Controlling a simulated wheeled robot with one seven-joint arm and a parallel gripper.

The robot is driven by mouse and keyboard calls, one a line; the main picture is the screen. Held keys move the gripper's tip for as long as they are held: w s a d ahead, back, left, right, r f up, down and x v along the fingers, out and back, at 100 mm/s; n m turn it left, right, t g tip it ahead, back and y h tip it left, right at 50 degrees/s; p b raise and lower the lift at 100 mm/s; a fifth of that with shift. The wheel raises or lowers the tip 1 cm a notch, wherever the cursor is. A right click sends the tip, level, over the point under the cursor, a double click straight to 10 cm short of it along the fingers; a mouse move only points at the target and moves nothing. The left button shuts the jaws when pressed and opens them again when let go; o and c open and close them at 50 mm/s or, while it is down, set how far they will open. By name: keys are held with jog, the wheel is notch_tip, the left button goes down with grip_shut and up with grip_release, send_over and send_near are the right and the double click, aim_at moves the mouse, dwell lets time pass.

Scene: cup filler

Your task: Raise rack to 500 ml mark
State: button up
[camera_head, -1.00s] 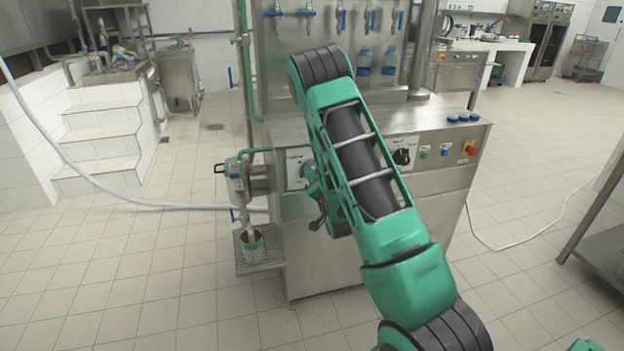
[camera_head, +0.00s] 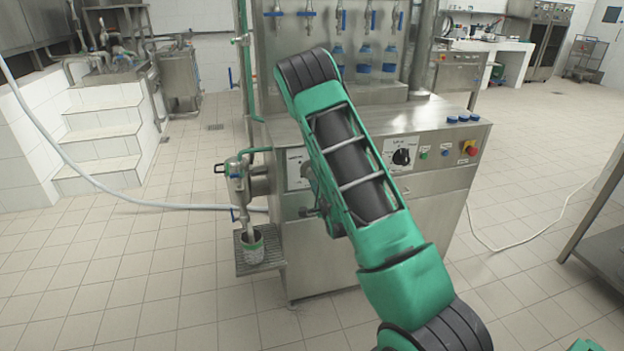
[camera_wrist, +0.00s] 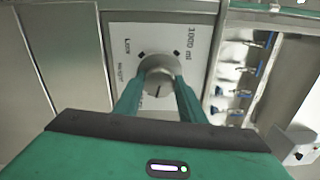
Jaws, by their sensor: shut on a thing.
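The control knob (camera_wrist: 158,63) is round and grey, on a white label plate (camera_wrist: 192,45) with "Low" and "1000 ml" printed on it. Its dark pointer line faces the lower edge of the wrist view. My gripper (camera_wrist: 160,80) is shut on the knob, one green finger on each side. In the head view my arm hides most of my gripper at the machine's front; part of the plate (camera_head: 294,165) shows beside it. Clear bottles with blue lower parts (camera_head: 363,62) stand under the nozzles at the back; the rack beneath them is not clearly seen.
A second dial (camera_head: 402,157) and coloured buttons (camera_head: 445,152) sit on the right of the steel front. Blue caps (camera_head: 463,117) lie on top. A side grate (camera_head: 272,263) holds a green-white container (camera_head: 252,247). A steel table (camera_head: 605,245) stands at right.

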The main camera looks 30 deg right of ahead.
jog(key=shift+a+f+m, duration=0.2)
jog(key=shift+m, duration=0.4)
jog(key=o, duration=1)
jog(key=shift+w+f, duration=0.1)
jog(key=shift+o, duration=0.2)
jog(key=shift+d, duration=0.1)
